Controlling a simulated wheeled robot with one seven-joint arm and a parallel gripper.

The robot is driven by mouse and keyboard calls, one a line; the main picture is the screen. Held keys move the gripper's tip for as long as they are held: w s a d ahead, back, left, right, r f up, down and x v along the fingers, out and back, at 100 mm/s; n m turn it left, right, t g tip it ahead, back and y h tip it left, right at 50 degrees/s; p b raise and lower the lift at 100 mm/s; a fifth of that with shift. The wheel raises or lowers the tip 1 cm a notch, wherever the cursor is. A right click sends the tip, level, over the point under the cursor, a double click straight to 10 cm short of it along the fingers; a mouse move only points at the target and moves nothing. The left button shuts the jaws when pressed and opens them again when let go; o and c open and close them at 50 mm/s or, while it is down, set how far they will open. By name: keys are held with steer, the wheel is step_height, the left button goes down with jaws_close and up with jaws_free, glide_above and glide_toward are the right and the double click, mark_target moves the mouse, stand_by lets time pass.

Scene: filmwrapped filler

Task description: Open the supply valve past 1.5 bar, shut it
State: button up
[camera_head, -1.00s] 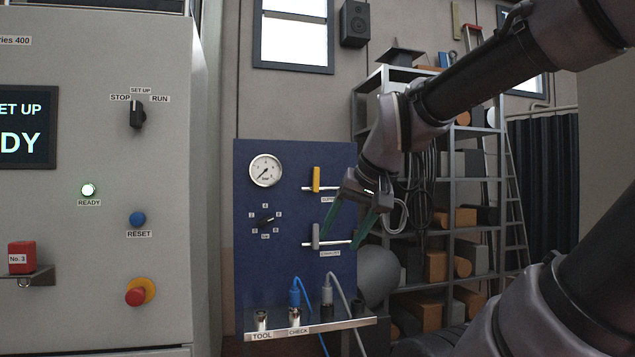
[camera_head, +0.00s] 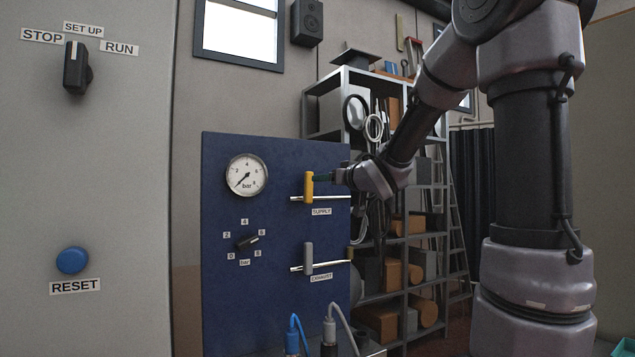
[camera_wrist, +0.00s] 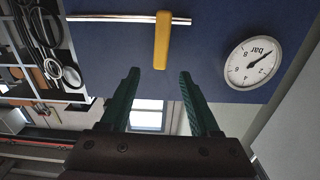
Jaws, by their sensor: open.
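The supply valve's yellow handle (camera_head: 308,187) stands upright across its silver pipe, above the SUPPLY label (camera_head: 321,212) on the blue panel. The pressure gauge (camera_head: 246,175) is at upper left of the panel; its needle points lower left, near the scale's low end. My gripper (camera_head: 322,178) is by the handle's upper part, coming from the right. In the wrist view my gripper (camera_wrist: 158,76) is open and empty. The yellow handle (camera_wrist: 162,40) lies just ahead, lined up with the gap between the green fingers. The gauge (camera_wrist: 253,62) appears upside down there.
Below is the exhaust valve's grey handle (camera_head: 308,257), upright on its own pipe. A black regulator knob (camera_head: 248,241) sits left of it. Hoses (camera_head: 292,335) rise at the panel's foot. A loaded shelf (camera_head: 410,240) stands behind, right. A grey cabinet (camera_head: 110,180) is left.

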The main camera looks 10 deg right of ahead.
mark_target(309, 180)
steer(key=x, duration=1.1)
steer(key=shift+a+r, duration=0.1)
steer(key=shift+r, duration=0.1)
jaws_close()
stand_by(1.0)
